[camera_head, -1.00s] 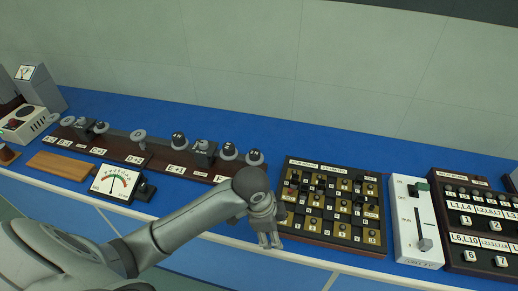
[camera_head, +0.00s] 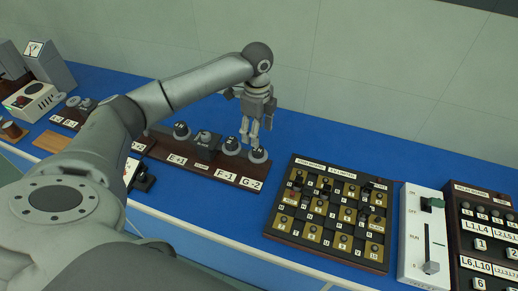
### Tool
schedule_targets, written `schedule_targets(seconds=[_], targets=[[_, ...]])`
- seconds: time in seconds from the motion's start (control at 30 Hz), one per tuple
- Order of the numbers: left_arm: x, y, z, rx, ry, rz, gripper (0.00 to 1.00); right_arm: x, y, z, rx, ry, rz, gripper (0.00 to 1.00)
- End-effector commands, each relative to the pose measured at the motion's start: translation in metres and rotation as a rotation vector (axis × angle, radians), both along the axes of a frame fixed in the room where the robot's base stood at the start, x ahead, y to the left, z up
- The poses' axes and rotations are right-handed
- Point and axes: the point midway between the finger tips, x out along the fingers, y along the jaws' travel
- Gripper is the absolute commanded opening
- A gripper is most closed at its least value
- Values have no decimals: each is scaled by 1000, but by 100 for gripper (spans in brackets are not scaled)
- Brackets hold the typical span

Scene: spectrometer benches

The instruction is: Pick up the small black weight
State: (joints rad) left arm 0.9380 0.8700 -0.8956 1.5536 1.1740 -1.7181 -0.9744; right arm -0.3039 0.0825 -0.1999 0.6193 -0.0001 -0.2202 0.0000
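A dark wooden rack (camera_head: 208,170) along the bench holds several round dark pieces with pale tops. I cannot tell which of them is the small black weight. One piece (camera_head: 231,147) stands near F-1, and another (camera_head: 258,156) stands at the rack's right end near G-2. My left gripper (camera_head: 250,140) points down over this right end, with its fingers apart and its tips close to the end piece. No piece shows held in it, and whether the tips touch the piece is unclear. My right gripper is not in view.
A black and gold switch board (camera_head: 283,223) lies right of the rack. Beyond it are a white slider panel (camera_head: 411,242) and a dark labelled panel (camera_head: 462,220). A meter (camera_head: 131,172) is partly behind my arm. Blue bench top is clear behind the board.

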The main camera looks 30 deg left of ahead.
Motion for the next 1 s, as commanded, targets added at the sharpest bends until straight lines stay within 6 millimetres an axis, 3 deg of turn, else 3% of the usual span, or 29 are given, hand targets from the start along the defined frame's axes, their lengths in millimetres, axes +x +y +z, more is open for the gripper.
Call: schedule_targets(seconds=[0.27,0.53,0.83,1.0], targets=[[-2,-2,-23,0,1,0,59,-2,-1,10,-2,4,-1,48],[-7,-6,-61,1,-1,1,59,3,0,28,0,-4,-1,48],[-6,-6,-70,1,-3,0,59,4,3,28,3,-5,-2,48],[-6,-6,-70,1,-3,0,39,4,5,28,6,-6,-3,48]])
